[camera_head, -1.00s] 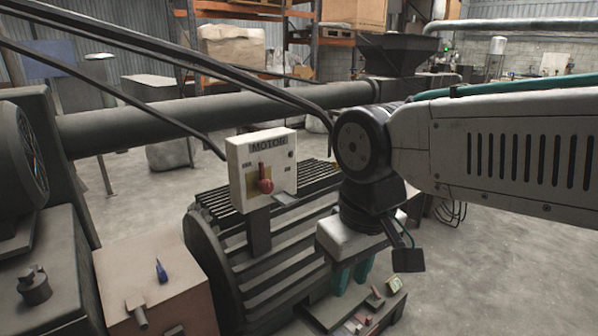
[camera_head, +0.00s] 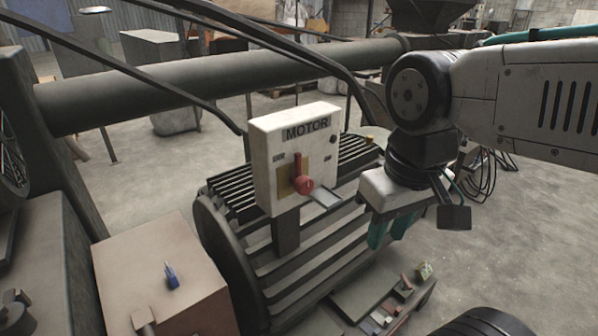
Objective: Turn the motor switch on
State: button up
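The motor switch is a white box (camera_head: 264,166) labelled MOTOR, on a post in front of the ribbed motor (camera_head: 318,240). On its face is a red lever (camera_head: 298,166) over a yellowish plate, with a round red knob (camera_head: 304,186) at its lower end. Small labels sit left and right of the lever, too small to read. My gripper (camera_head: 389,232) hangs to the right of and lower than the box, its two teal fingers pointing down with a gap between them. It appears empty and is apart from the switch; the fingertips are partly hard to see.
A thick pipe (camera_head: 200,88) and dark slanting bars run behind and above the box. A brown box (camera_head: 155,275) with a blue item on it stands at lower left. A tray (camera_head: 372,292) with small items lies below my gripper. Open floor (camera_head: 540,240) is at right.

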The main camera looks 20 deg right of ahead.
aim_at(303, 184)
jog(key=z, duration=0.9)
jog(key=k, duration=1.15)
jog(key=z, duration=0.45)
jog(key=i, duration=0.6)
jog(key=u, duration=0.2)
